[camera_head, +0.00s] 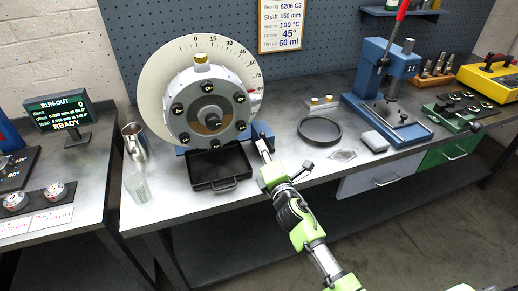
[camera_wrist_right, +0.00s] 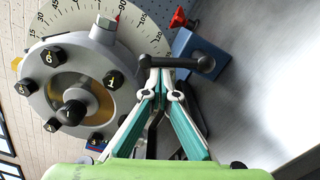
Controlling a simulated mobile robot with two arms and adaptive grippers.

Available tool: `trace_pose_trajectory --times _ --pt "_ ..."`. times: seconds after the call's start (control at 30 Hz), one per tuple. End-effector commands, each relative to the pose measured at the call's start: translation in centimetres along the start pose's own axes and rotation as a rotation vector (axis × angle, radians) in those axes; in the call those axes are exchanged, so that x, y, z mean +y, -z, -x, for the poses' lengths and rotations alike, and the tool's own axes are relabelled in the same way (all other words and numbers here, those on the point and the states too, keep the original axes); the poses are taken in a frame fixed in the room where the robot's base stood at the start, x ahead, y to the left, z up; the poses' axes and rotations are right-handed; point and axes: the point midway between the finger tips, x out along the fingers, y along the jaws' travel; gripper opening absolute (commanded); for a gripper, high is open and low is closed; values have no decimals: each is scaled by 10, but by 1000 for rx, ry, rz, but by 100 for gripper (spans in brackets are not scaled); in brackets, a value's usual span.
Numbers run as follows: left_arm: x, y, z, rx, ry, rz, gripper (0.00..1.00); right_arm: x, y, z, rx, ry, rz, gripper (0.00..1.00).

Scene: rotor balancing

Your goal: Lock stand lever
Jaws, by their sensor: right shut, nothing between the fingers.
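The rotor (camera_head: 208,108) is a grey disc with numbered black bolts, mounted on a blue stand (camera_head: 262,131) before a white graduated dial (camera_head: 160,75). In the right wrist view the rotor (camera_wrist_right: 75,85) fills the left and the blue stand block (camera_wrist_right: 205,48) is at upper right. A dark bar-shaped lever (camera_wrist_right: 180,63) with a rounded end lies across my fingertips. My right gripper (camera_head: 263,148) is at the stand's right front. Its fingers (camera_wrist_right: 158,72) are shut and empty, with their tips at the lever; contact is unclear. My left gripper is not in view.
A black tray (camera_head: 220,168) sits below the rotor. A black ring (camera_head: 319,130) and a blue press (camera_head: 388,80) are to the right. A metal cup (camera_head: 134,141) and a glass beaker (camera_head: 138,188) stand left. A red knob (camera_wrist_right: 179,18) is beside the stand block.

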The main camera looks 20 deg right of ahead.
Motion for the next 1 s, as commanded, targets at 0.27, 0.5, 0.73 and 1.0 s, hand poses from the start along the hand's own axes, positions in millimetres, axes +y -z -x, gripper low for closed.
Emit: trace_pose_trajectory --times 0.27,0.5,0.73,1.0 --pt "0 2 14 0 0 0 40 5 -15 0 0 12 -225 0" --pt "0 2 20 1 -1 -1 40 4 -22 -1 1 18 -354 0" --pt "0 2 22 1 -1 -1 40 3 -26 -1 1 22 -415 0" --pt "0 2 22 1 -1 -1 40 3 -27 -1 0 23 -430 0"
